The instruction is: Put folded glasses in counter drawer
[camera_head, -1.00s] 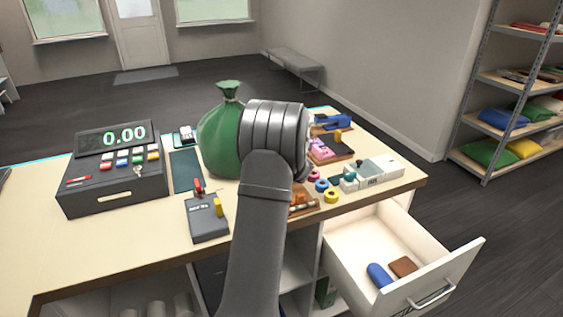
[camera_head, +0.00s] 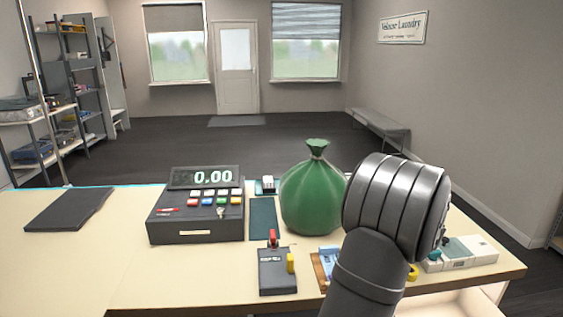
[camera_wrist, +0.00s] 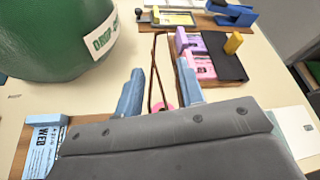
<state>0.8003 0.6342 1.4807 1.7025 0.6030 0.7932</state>
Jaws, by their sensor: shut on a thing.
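In the wrist view, my gripper (camera_wrist: 158,90) has its two blue-grey fingers closed on a thin brown wire-like frame (camera_wrist: 153,75), which looks like the folded glasses. The frame sticks out ahead of the fingers, above the counter; its lower part is hidden. In the head view my arm's wrist covers the gripper and the glasses, to the right of the green bag. The open counter drawer (camera_head: 462,303) shows only as a pale strip at the bottom right, below the counter edge; its inside is mostly out of view.
The green tied bag (camera_head: 313,195) stands close left of my wrist. A cash register (camera_head: 197,217), a card terminal (camera_head: 277,271) and a white box (camera_head: 461,252) stand on the counter (camera_head: 110,265). The counter's left part is fairly clear.

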